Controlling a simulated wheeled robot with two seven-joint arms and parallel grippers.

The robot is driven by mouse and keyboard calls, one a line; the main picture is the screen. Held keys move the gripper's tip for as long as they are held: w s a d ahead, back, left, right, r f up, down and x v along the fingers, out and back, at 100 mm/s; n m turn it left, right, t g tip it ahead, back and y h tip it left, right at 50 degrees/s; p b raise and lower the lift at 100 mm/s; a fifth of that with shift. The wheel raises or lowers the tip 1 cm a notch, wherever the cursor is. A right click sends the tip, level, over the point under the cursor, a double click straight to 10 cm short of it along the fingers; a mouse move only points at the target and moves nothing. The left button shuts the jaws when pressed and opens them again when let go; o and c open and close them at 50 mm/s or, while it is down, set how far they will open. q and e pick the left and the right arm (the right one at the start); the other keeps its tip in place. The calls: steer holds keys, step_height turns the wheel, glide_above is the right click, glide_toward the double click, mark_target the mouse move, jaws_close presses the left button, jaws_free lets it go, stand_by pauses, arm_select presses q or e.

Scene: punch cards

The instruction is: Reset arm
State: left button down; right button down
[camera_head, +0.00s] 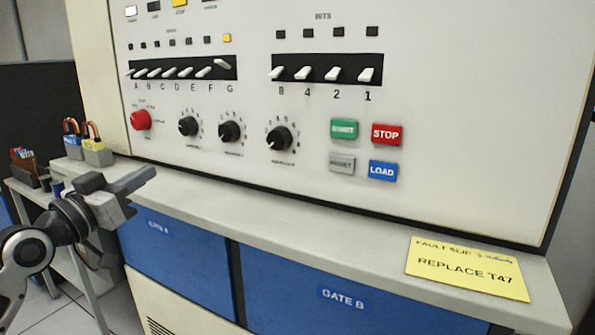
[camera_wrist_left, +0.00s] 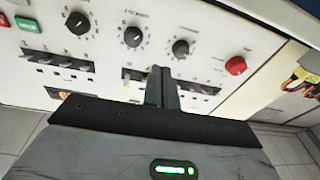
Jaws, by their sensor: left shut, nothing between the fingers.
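My left gripper (camera_head: 135,184) is in the head view at the left, in front of the console's ledge. Its fingers are shut with nothing between them. In the left wrist view the shut fingers (camera_wrist_left: 161,88) point toward the console panel, which appears upside down there. The console panel (camera_head: 450,90) carries a row of white toggle switches (camera_head: 180,72) marked A to G, with the G lever tilted differently from the others. The lamp (camera_head: 227,38) above G is lit yellow. My right gripper is in neither view.
A red knob (camera_head: 140,119), several black dials (camera_head: 279,138) and START, STOP, RESET and LOAD buttons sit on the panel. A yellow slip (camera_head: 467,268) reading "REPLACE T47" lies on the ledge (camera_head: 330,222) at right. Padlock-like items (camera_head: 94,150) stand at the ledge's left end.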

arm_select(q)
steer(key=s+d+f+n+g+y+p, duration=0.15)
steer(key=s+d+f, duration=0.3)
steer(key=f, duration=0.75)
steer(key=s+d+f+g+y, duration=0.1)
steer(key=s+d+f+g, duration=0.3)
steer(key=f, duration=0.7)
steer(key=s+d+f+g+y, duration=0.1)
steer(key=s+d+f, duration=0.1)
steer(key=s+f, duration=0.4)
steer(key=s+d+f+y+p, duration=0.1)
steer(key=s+f, duration=0.5)
steer(key=s, duration=0.7)
steer(key=shift+d+n+g+p, duration=0.3)
steer(key=shift+d+n+g, duration=0.05)
steer(key=shift+d, duration=0.4)
